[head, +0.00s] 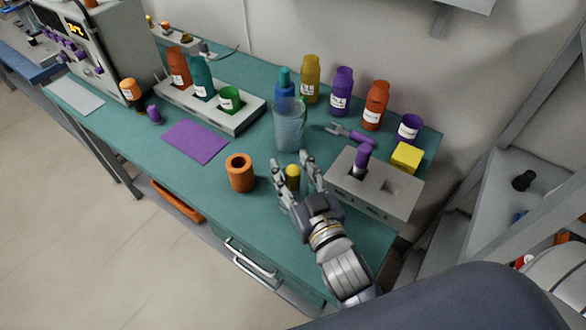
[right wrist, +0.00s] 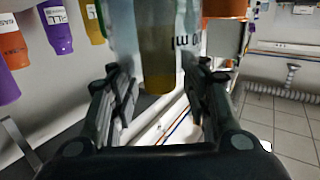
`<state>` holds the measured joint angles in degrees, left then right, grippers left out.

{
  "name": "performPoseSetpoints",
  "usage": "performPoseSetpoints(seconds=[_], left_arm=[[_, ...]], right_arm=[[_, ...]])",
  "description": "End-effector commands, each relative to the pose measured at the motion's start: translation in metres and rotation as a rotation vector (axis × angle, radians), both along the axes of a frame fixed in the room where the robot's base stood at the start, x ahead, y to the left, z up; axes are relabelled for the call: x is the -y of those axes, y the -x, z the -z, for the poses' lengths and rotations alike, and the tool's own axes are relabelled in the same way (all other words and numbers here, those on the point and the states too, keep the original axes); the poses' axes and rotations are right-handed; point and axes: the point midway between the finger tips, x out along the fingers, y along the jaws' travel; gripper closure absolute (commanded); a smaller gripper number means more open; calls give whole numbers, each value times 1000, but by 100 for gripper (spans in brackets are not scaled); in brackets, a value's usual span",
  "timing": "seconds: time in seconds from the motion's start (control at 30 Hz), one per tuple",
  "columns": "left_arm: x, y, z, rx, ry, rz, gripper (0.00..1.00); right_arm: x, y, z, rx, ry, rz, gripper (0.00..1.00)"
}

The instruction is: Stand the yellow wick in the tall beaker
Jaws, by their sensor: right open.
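The yellow wick (head: 292,172) is a small yellow piece between the spread fingers of my right gripper (head: 297,177). Its lower part is partly hidden by the fingers, so I cannot tell whether it touches the table. In the right wrist view a dull yellow cylinder (right wrist: 158,72), apparently the wick, shows between the open fingers (right wrist: 160,85), with gaps on both sides. The tall beaker (head: 288,128) is clear glass and stands upright just beyond the gripper; I see no wick in it. It also shows in the right wrist view (right wrist: 121,35), behind the fingers. My left gripper is not in view.
An orange cup (head: 240,175) stands left of my gripper. A grey holder (head: 342,180) with a purple piece is close on the right, beside a yellow block (head: 406,157). Several bottles line the back. A purple mat (head: 196,141) lies left; the table front is clear.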

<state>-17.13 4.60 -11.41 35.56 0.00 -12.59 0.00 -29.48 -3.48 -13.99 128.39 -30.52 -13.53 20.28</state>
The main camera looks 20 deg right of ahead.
Motion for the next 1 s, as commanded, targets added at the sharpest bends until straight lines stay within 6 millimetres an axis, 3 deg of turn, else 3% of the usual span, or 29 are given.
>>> performPoseSetpoints(seconds=[0.27, 0.8, 1.0], left_arm=[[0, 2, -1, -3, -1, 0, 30], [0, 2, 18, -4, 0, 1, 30], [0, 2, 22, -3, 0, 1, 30]], right_arm=[[0, 4, 2, -16, 2, 1, 55], [6, 88, -4, -11, 0, 2, 55], [8, 110, -6, -9, 1, 1, 55]])
